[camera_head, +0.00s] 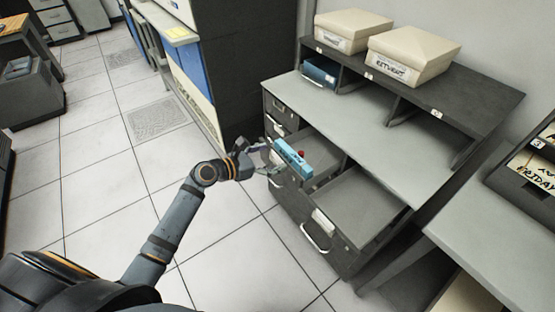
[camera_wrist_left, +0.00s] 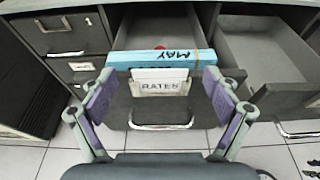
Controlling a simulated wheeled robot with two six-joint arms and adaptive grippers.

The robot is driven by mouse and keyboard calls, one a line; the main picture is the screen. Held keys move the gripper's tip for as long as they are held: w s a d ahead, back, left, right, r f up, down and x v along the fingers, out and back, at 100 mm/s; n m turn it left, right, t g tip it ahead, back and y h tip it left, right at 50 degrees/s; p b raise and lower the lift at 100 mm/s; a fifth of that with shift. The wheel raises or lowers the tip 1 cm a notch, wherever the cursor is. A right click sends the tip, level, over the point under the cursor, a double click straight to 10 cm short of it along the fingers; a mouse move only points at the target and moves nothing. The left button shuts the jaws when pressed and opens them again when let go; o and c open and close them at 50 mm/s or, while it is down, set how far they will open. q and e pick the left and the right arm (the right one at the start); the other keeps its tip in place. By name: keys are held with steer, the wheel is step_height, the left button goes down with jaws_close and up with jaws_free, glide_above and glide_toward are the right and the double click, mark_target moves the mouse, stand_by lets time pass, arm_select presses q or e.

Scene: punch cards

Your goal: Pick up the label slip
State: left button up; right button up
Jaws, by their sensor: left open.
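A white label slip marked RATES (camera_wrist_left: 159,85) sits in a holder on the front of an open drawer, in the middle of the left wrist view. My left gripper (camera_wrist_left: 158,80) is open, with one finger on either side of the slip and nothing between them that I can see held. In the head view my left gripper (camera_head: 262,155) is at the front of the same drawer. I cannot tell whether the fingers touch the slip or the drawer front. My right gripper is in neither view.
A blue card box marked MAY (camera_wrist_left: 165,59) is at the open drawer's front edge; it also shows in the head view (camera_head: 292,158). A small red thing shows behind it. Another open, empty-looking drawer (camera_head: 350,205) is to the right. Two cream boxes (camera_head: 412,55) stand on the shelf.

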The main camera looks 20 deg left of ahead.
arm_select(q)
steer(key=shift+w+d, duration=0.1)
steer(key=shift+c, duration=0.2)
steer(key=c, duration=0.8)
steer(key=shift+o, duration=0.2)
steer(key=shift+r, duration=0.35)
step_height(320, 180, up, 9)
steer(key=p, duration=0.1)
steer(key=shift+p, duration=0.4)
steer(key=shift+r, duration=0.1)
